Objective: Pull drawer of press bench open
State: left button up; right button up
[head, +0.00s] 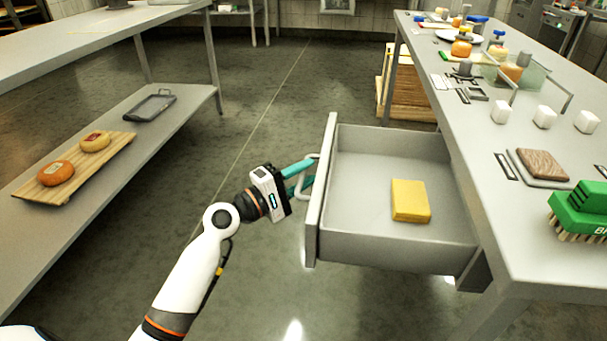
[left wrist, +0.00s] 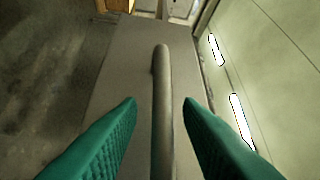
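The grey drawer (head: 352,240) of the press bench (head: 500,225) is pulled well out to the left. Its inside shows, with a yellow block (head: 410,201) lying on the bottom. The drawer's bar handle (head: 312,158) is on its left-facing front. My left gripper (head: 307,176) is at this handle. In the left wrist view the handle (left wrist: 162,105) runs between the two green fingers of the gripper (left wrist: 160,103), with a gap on each side, so the gripper is open around it. My right gripper is out of view.
The bench top carries a green brush (head: 582,210), a brown slab (head: 542,164), white blocks (head: 544,117) and other tools. At left, a shelf holds a wooden board (head: 75,168) with two cheese wheels and a grey tray (head: 150,105). The floor between is clear.

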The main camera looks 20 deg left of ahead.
pick_arm(q)
jog(key=b+v, duration=0.1)
jog(key=v, duration=1.1)
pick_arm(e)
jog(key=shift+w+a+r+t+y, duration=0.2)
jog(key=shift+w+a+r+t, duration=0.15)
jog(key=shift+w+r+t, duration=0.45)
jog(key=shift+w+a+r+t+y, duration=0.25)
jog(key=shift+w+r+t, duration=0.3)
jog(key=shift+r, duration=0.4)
pick_arm(q)
jog(key=shift+f, duration=0.15)
